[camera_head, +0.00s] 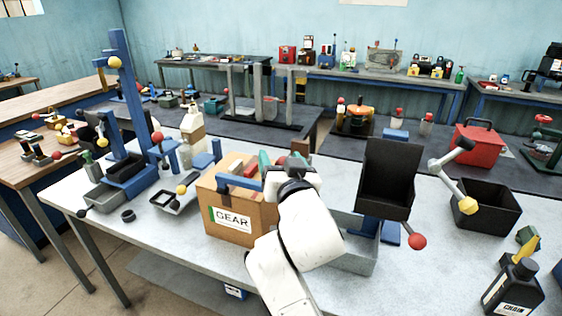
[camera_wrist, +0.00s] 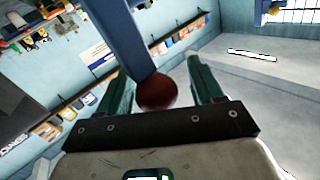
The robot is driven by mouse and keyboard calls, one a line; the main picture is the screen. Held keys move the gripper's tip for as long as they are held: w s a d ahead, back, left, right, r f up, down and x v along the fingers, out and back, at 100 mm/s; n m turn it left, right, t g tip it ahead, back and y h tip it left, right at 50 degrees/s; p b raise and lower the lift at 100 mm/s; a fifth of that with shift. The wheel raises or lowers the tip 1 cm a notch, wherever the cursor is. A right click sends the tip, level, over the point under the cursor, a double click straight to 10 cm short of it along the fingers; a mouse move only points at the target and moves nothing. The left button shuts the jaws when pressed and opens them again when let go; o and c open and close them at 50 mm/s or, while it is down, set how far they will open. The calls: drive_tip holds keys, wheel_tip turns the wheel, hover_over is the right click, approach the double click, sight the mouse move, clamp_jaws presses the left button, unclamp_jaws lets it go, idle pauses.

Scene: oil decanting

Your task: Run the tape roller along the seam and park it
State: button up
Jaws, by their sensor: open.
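A cardboard box (camera_head: 232,210) labelled GEAR stands on the grey bench, partly hidden by my arm. A blue bar (camera_head: 238,182) shows at its top, beside my gripper (camera_head: 268,172). In the wrist view, my gripper (camera_wrist: 158,68) is open, with its two green fingers apart. A dark red ball (camera_wrist: 157,92) and a blue beam (camera_wrist: 125,35) appear between the fingers; I cannot tell how far beyond them these are. I cannot tell for certain which thing is the tape roller, and the box's seam is not clearly visible.
Left of the box stand a tall blue post fixture (camera_head: 122,90), a grey tray (camera_head: 178,197) and a beige jug (camera_head: 193,126). To the right are a tilted black bin (camera_head: 388,178), a lever with a red ball (camera_head: 417,241), another black bin (camera_head: 488,208) and a black bottle (camera_head: 512,288).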

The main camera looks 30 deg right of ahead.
drive_tip(key=b+v, duration=0.2)
drive_tip(key=v, duration=0.8)
drive_tip(key=shift+s+a, duration=0.15)
drive_tip(key=shift+s, duration=0.25)
drive_tip(key=shift+s+r+b, duration=0.1)
drive_tip(key=shift+b, duration=0.5)
drive_tip(key=shift+s+b, duration=0.35)
drive_tip(key=shift+b, duration=0.2)
drive_tip(key=shift+s, duration=0.2)
drive_tip(key=p+x, duration=0.1)
drive_tip(key=x, duration=0.9)
drive_tip(key=shift+w, duration=0.4)
